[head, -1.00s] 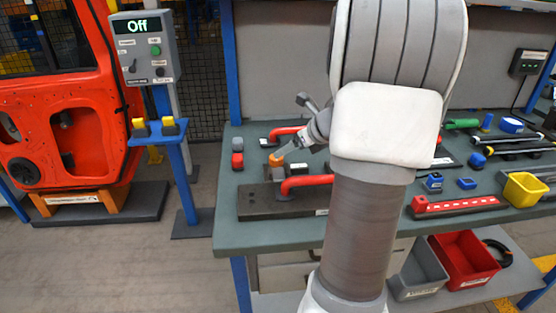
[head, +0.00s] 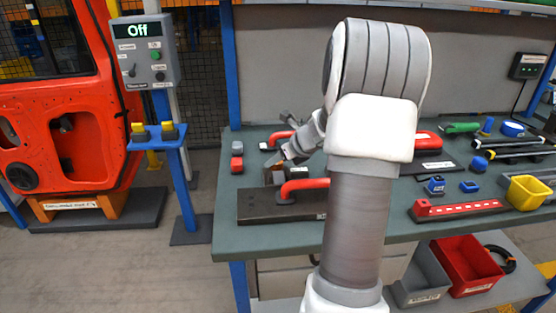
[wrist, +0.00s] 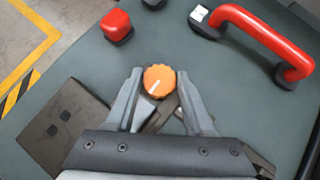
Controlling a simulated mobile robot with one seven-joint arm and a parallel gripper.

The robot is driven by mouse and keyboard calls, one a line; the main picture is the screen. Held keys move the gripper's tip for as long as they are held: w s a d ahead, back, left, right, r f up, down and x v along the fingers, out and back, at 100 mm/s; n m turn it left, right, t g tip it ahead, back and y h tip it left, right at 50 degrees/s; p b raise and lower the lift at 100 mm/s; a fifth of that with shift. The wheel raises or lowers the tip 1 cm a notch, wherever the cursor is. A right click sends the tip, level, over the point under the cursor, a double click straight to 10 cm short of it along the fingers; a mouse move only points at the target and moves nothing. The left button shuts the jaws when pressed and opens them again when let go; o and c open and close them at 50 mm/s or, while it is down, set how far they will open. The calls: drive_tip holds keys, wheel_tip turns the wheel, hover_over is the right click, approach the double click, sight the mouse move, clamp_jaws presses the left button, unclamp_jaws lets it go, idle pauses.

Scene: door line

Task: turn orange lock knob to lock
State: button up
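The orange lock knob (wrist: 159,80) is in the upper middle of the wrist view, a ridged round cap with a white pointer mark slanting from lower left to upper right. My gripper (wrist: 159,87) is open, with one finger on each side of the knob. Narrow gaps seem to show beside it; I cannot tell whether either finger touches it. In the head view my gripper (head: 288,157) is low over the left part of the bench, and the knob is hidden or too small to make out there.
The green-grey bench (head: 235,190) carries a dark board (head: 260,208) with a red handle (head: 305,184). Another red handle (wrist: 262,35) and a red block (wrist: 117,25) lie near the knob. A control box (head: 145,52) reads "Off". An orange-red door (head: 75,140) stands left.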

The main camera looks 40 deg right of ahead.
clamp_jaws()
